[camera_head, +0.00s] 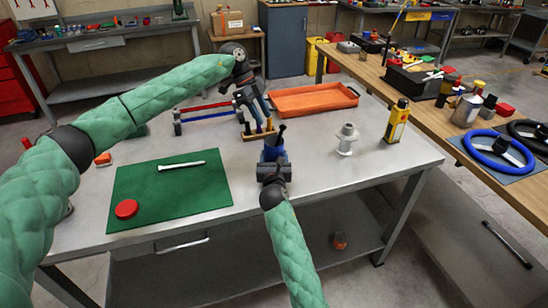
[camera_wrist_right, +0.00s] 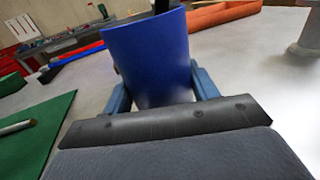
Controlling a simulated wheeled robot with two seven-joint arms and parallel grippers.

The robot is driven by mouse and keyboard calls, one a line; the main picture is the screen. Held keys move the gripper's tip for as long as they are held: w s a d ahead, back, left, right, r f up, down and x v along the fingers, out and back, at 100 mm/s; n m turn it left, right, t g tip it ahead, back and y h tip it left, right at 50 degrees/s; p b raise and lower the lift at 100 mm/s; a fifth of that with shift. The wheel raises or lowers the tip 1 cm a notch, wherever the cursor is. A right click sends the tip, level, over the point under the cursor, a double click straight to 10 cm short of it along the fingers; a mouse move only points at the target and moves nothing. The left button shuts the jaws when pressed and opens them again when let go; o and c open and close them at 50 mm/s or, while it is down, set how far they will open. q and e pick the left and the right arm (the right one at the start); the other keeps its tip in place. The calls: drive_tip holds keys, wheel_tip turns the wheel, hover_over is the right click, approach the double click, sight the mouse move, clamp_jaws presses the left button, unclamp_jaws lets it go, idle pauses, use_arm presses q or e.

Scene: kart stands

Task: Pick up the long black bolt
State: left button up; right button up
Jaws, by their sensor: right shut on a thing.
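My right gripper (camera_head: 274,160) is shut on a blue cup (camera_head: 274,149), held upright; the cup fills the space between the fingers in the right wrist view (camera_wrist_right: 150,60). A black bolt (camera_head: 282,129) with a wide head sticks up out of the cup, and its dark shaft (camera_wrist_right: 161,6) shows at the top of the wrist view. Another dark end seems to show beside it, but its length cannot be told. My left gripper (camera_head: 256,117) points down just behind and left of the cup, its fingers apart, with nothing seen between them.
A small wooden rack (camera_head: 258,136) with upright pegs stands behind the cup, under my left gripper. An orange tray (camera_head: 313,99) lies behind right. A grey flanged part (camera_head: 347,139) and a yellow bottle (camera_head: 396,121) stand right. A green mat (camera_head: 160,200) lies left, holding a white rod (camera_head: 181,165).

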use_arm(q)
drive_tip(key=shift+o, duration=0.8)
drive_tip(key=n+t+y, duration=0.7)
drive_tip(key=n+t, duration=0.1)
drive_tip(key=n, duration=1.2)
approach(283, 127)
drive_tip(key=x, duration=1.1)
drive_tip(key=shift+r, duration=0.1)
